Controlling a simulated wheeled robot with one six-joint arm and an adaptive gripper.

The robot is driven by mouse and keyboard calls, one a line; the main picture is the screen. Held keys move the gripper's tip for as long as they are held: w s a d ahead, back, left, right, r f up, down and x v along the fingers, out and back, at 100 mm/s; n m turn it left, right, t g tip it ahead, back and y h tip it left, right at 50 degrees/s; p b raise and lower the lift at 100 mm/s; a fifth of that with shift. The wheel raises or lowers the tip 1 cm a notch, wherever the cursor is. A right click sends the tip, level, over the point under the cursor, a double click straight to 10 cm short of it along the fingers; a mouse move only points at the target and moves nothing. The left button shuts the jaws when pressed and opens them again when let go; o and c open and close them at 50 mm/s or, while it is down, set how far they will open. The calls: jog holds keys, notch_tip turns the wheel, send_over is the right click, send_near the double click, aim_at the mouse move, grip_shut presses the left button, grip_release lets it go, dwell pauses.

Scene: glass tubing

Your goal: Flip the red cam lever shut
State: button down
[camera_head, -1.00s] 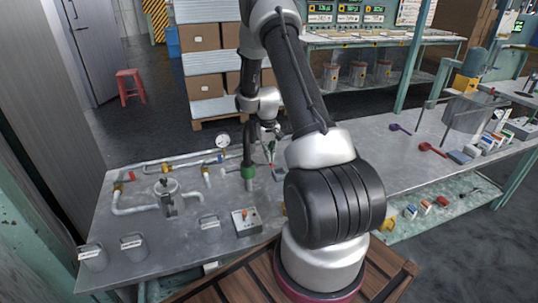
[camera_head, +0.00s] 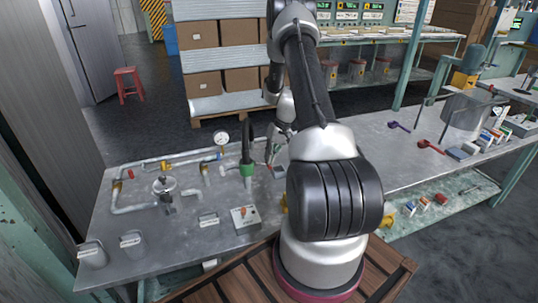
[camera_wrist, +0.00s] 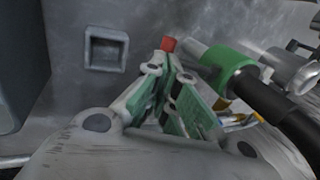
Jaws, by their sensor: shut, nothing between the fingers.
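A green coupling (camera_head: 246,169) with a black hose standing up from it sits on the metal bench; it also shows in the wrist view (camera_wrist: 228,62), joined to a grey metal pipe end. A small red block (camera_wrist: 168,44), which looks like the red cam lever's end, shows just beyond my fingertips beside that pipe end. Whether the fingertips touch it, and how the lever is angled, I cannot tell. My gripper (camera_wrist: 170,62) is shut and empty, its fingertips together. In the head view it is small, low over the bench just right of the green coupling.
Pipework with a pressure gauge (camera_head: 221,138) runs along the bench left of the coupling. Grey canisters (camera_head: 92,254) stand at the left front. A square recess (camera_wrist: 107,48) shows in the wrist view.

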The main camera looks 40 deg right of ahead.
jog(key=f+y, duration=0.1)
jog(key=y, duration=0.1)
jog(key=f+t+y, duration=0.1)
jog(key=y, duration=0.1)
jog(key=f+y, duration=0.1)
jog(key=shift+a+f+t+y, duration=0.25)
jog(key=shift+t+y, duration=0.05)
jog(key=shift+y, duration=0.1)
jog(key=shift+r, duration=0.15)
jog(key=shift+r, duration=0.75)
jog(key=v, duration=1.4)
jog(key=shift+a+r, duration=0.2)
